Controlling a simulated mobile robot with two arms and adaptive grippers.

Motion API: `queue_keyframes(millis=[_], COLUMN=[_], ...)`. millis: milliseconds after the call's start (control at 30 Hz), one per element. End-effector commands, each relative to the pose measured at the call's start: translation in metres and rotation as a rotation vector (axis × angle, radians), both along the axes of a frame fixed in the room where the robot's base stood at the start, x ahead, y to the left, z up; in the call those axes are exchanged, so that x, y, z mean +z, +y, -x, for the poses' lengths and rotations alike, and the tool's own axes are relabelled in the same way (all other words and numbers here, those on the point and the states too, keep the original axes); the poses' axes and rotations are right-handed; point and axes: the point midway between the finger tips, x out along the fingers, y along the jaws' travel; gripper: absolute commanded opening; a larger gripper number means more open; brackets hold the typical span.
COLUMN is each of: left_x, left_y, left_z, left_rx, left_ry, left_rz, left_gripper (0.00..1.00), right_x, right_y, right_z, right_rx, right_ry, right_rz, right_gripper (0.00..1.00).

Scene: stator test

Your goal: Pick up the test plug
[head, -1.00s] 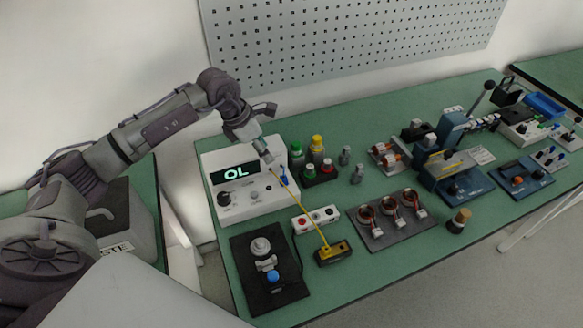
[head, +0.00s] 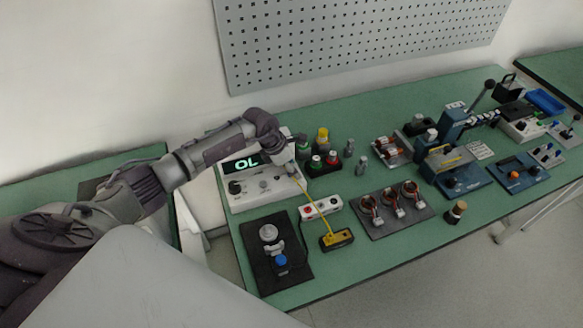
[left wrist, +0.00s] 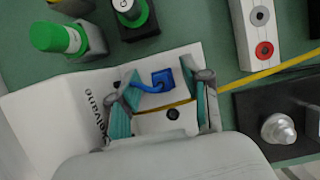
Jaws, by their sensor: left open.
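My left gripper (head: 291,170) is over the right front part of the white meter (head: 262,193), whose green display reads OL. In the left wrist view the gripper (left wrist: 163,103) is open, its teal-padded fingers apart. A small blue plug-like piece (left wrist: 163,78) lies between and slightly beyond the fingers, apparently the test plug; I cannot tell whether they touch it. A yellow lead (head: 317,216) runs from under the gripper to a yellow and black block (head: 337,241). In the head view the gripper hides the blue piece. My right gripper is out of view.
Red, green and yellow-capped items (head: 323,157) stand close behind and right of the gripper. A socket strip (head: 321,208) lies in front of the meter. A black plate with a metal fixture (head: 270,275) is front left. Three copper coils sit on a dark tray (head: 393,223).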

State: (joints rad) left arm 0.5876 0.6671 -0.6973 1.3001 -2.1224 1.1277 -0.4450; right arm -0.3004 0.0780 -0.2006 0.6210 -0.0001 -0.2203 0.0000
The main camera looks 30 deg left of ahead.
Motion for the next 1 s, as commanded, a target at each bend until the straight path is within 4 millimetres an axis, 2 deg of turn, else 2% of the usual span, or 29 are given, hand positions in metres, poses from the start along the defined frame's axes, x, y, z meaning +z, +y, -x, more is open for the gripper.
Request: queue_keyframes(millis=[67, 167, 400, 467, 833, 1000], left_x=[-0.001, 0.000, 0.000, 0.000, 0.001, 0.010], left_y=[0.000, 0.000, 0.000, 0.000, 0.000, 0.001], left_z=[0.000, 0.000, 0.000, 0.000, 0.000, -0.001], left_rx=[0.000, 0.000, 0.000, 0.000, 0.000, 0.000], left_ry=[-0.001, 0.000, 0.000, 0.000, -0.001, -0.003], left_rz=[-0.001, 0.000, 0.000, 0.000, 0.000, 0.000], left_gripper=[0.48, 0.48, 0.08, 0.00, 0.00, 0.00], right_x=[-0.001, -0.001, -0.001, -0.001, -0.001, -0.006], right_y=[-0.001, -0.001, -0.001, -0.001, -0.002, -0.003], right_z=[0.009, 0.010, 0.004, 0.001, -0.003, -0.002], right_rx=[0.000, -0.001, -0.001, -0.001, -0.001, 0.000], right_ry=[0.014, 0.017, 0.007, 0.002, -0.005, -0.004], right_rz=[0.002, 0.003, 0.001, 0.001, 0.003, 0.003], right_gripper=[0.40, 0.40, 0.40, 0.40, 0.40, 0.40])
